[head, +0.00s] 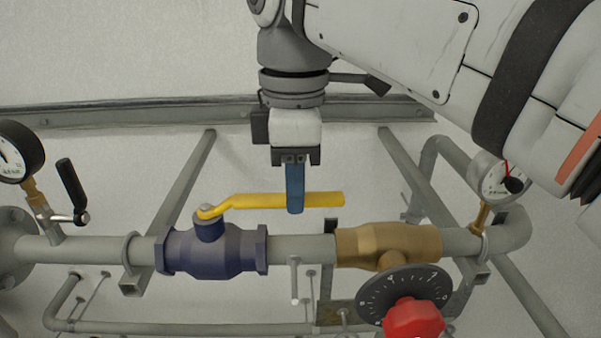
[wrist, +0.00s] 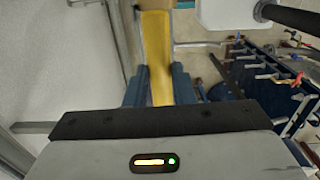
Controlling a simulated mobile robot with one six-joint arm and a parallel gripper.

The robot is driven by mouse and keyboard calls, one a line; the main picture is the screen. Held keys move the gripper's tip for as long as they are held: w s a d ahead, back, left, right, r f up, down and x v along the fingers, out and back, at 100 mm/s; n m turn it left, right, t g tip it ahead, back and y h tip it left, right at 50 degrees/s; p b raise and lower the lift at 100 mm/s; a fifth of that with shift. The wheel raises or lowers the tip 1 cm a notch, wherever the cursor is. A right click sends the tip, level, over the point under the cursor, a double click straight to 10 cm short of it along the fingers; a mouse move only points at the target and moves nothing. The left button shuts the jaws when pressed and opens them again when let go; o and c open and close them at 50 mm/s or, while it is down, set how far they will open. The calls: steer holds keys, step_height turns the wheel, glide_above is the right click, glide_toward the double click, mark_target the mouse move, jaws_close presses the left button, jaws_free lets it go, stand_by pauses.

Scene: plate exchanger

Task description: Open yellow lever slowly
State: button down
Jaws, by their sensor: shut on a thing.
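The yellow lever (head: 318,199) sits on top of the dark blue valve (head: 212,251) in the head view. It lies along the horizontal pipe and points right from its pivot. My gripper (head: 295,203) comes down from above and is shut on the lever, right of the middle of its length. In the wrist view the yellow lever (wrist: 156,50) runs between the two blue fingers of my gripper (wrist: 160,88). The near finger hides a short part of the lever in the head view.
A brass valve (head: 375,245) with a black dial and a red knob (head: 413,318) stands right of the blue valve. Pressure gauges are at the left (head: 18,150) and right (head: 498,178). A black-handled small valve (head: 72,190) is at the left.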

steer(key=shift+r, duration=0.1)
steer(key=c, duration=1.7)
jaws_free()
steer(key=shift+a, duration=0.1)
steer(key=o, duration=0.5)
steer(key=shift+w+a, duration=0.15)
steer(key=shift+c, duration=0.2)
steer(key=shift+o, duration=0.2)
step_height(320, 180, up, 8)
steer(key=shift+f, duration=0.25)
